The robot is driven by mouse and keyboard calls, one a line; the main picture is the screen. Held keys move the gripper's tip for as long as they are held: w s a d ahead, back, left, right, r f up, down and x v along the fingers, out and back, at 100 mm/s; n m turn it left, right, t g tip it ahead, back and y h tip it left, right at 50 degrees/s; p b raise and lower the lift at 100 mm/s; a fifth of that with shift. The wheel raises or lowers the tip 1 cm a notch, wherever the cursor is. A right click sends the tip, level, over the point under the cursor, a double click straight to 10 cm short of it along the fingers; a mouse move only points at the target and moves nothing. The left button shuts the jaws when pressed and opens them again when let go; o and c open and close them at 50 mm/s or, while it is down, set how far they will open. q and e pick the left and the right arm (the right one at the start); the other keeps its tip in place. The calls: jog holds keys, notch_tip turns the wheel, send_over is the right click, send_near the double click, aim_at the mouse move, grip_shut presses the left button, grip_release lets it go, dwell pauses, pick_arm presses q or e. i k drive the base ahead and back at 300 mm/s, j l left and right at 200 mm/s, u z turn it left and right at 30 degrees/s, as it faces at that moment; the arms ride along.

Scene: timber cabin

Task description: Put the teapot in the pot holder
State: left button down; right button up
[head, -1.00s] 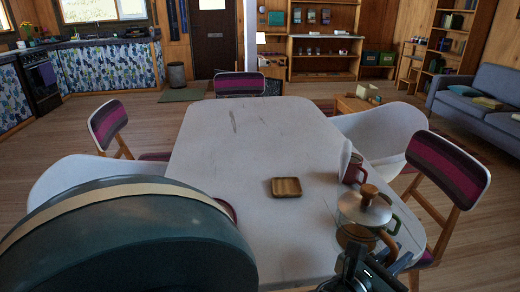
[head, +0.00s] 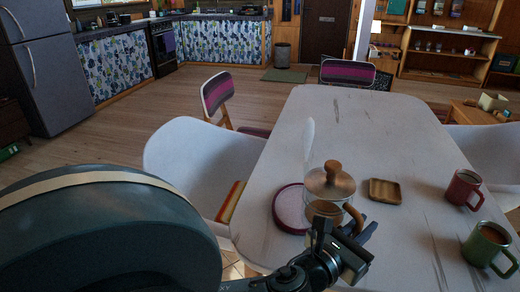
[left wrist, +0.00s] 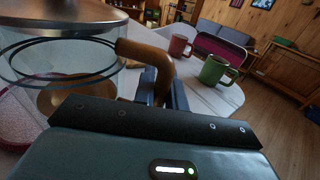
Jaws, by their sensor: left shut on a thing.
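The teapot (head: 328,209) is a clear glass pot with a copper lid, a round wooden knob and a wooden handle. My left gripper (head: 346,232) is shut on its handle, which shows at close range in the left wrist view (left wrist: 146,53). The teapot looks upright. The pot holder (head: 287,209) is a round, pale pink pad with a dark red rim at the table's near left edge. In the head view the teapot overlaps the holder's right side; I cannot tell how high it is above the table. My right gripper is not in view.
A small square wooden tray (head: 386,190) lies right of the teapot on the white table (head: 400,130). A red mug (head: 462,188) and a green mug (head: 487,246) stand farther right. White chairs (head: 195,160) flank the table. The table's far half is mostly clear.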

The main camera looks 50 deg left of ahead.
aim_at(299, 207)
jog(key=u, duration=1.15)
jog(key=i+l, duration=0.1)
jog(key=l, duration=0.3)
jog(key=l+u, duration=0.1)
jog(key=l, duration=0.3)
jog(key=i, duration=0.05)
